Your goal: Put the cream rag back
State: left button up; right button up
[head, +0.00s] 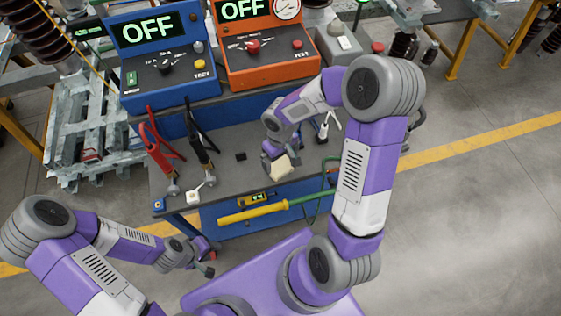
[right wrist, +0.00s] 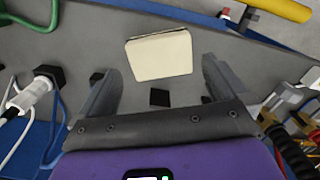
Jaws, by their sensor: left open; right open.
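The cream rag (head: 281,168) is a folded, block-like pad on the grey bench top (head: 228,178), towards its front right. It shows whole in the right wrist view (right wrist: 160,55), ahead of my right gripper (right wrist: 158,78). That gripper is open, with its two fingers apart on the near side of the rag and nothing between them but bench and a small black square (right wrist: 159,97). In the head view my right gripper (head: 268,156) is partly hidden by its own arm and the rag. My left gripper (head: 206,262) is open and empty, low in front of the bench.
A blue unit (head: 160,65) and an orange unit (head: 262,48), both reading OFF, stand at the back. Red clamps (head: 160,150) and black clamps (head: 203,150) stand at the left. A yellow-green rod (head: 265,210) and yellow meter (head: 256,199) are along the front.

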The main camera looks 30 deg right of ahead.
aim_at(280, 165)
notch_tip(280, 165, up, 7)
jog(key=p, duration=0.1)
jog(key=shift+r, duration=0.15)
dwell(0.5)
